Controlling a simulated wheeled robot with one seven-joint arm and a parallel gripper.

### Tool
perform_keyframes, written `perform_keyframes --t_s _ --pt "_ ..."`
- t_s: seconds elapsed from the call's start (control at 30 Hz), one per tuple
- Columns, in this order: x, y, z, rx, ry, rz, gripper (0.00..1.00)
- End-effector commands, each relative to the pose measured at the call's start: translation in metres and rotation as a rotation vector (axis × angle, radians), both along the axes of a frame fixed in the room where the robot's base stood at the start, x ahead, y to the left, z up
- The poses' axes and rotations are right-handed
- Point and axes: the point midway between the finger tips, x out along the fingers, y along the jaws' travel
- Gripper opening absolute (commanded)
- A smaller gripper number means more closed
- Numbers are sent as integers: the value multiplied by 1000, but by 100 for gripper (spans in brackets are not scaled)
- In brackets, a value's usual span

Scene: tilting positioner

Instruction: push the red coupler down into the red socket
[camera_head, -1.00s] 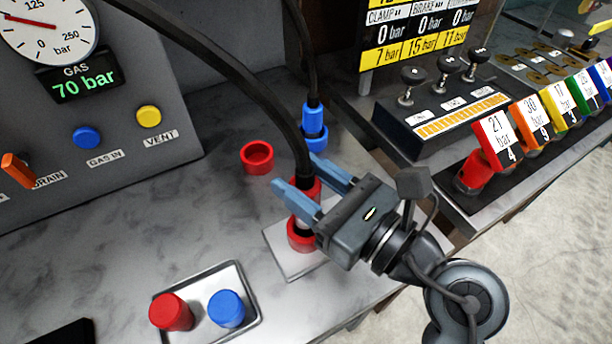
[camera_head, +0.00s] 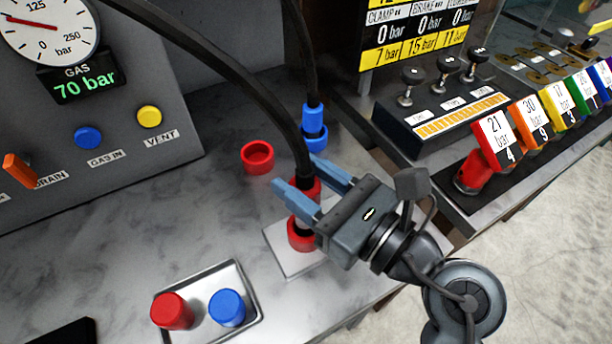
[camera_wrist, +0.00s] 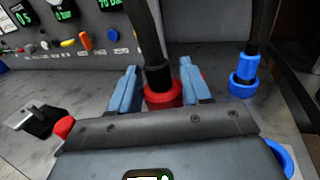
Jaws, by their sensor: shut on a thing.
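The red coupler (camera_head: 313,188) hangs upright on the end of a thick black hose. My gripper (camera_head: 297,172) is shut on it, with a blue finger on each side. In the wrist view the red coupler (camera_wrist: 163,97) sits between the two fingers. Just below the coupler is the red socket (camera_head: 302,236), on a pale plate. A short metallic part shows between the coupler and the socket's rim. One finger partly covers this spot, so I cannot tell how deep the coupler sits.
An empty red ring (camera_head: 257,156) lies on the bench behind and left. A blue coupler (camera_head: 313,118) on a hose stands in a blue ring close behind my gripper. A tray (camera_head: 249,282) with a red cap (camera_head: 171,311) and a blue cap (camera_head: 227,308) is front left.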

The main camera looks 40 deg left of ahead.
Motion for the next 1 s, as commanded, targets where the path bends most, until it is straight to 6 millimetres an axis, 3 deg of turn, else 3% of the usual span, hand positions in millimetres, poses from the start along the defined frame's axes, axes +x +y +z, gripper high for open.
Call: perform_keyframes --t_s 1.0 --pt "0 0 -20 1 0 0 5"
